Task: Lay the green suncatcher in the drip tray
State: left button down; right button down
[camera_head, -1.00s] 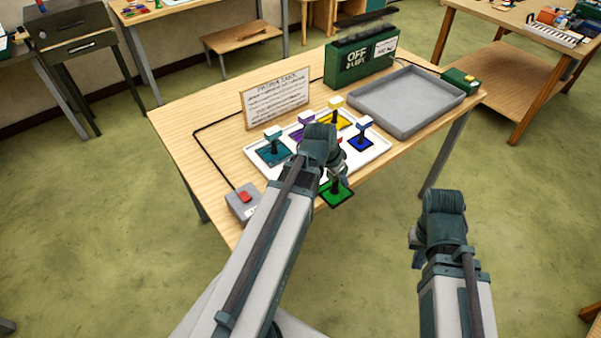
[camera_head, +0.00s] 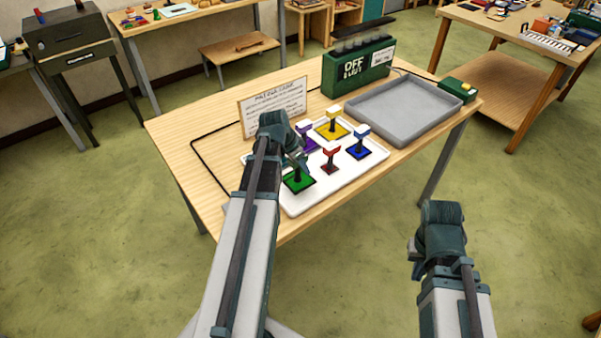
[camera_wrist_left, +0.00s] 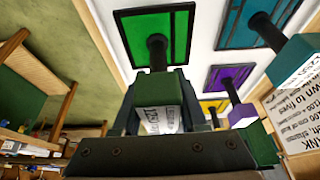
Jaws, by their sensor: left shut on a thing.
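The green suncatcher (camera_head: 298,182) is a flat green square in a dark frame with a stem and a labelled grip block. My left gripper (camera_head: 296,160) is shut on its block and holds it over the left part of the white tray (camera_head: 300,207); I cannot tell its height. In the left wrist view the green panel (camera_wrist_left: 134,35) and its block (camera_wrist_left: 158,98) show at the jaws. The grey drip tray (camera_head: 371,113) lies at the right of the table, empty. My right gripper (camera_head: 416,240) hangs off the table's front right; its jaws are unclear.
The white tray also holds purple (camera_head: 308,144), yellow (camera_head: 326,130), blue (camera_head: 359,151) and red (camera_head: 330,168) suncatchers; a teal one (camera_wrist_left: 243,25) shows in the wrist view. A sign (camera_head: 272,106) and a green box marked OFF (camera_head: 357,68) stand behind. Wood right of the white tray is clear.

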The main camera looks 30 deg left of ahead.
aim_at(300, 172)
pick_arm(q)
jog(key=shift+w+a+f+b, duration=0.1)
jog(key=shift+a+f+b, duration=0.05)
jog(key=shift+f+b, duration=1.65)
jog(key=shift+f, duration=0.1)
jog(key=shift+c, duration=2.2)
grip_release()
jog(key=shift+r+p, duration=0.45)
jog(key=shift+r, duration=0.05)
jog(key=p+v, duration=1)
jog(key=v, duration=0.1)
jog(key=shift+s, duration=0.3)
jog(key=shift+r, duration=0.1)
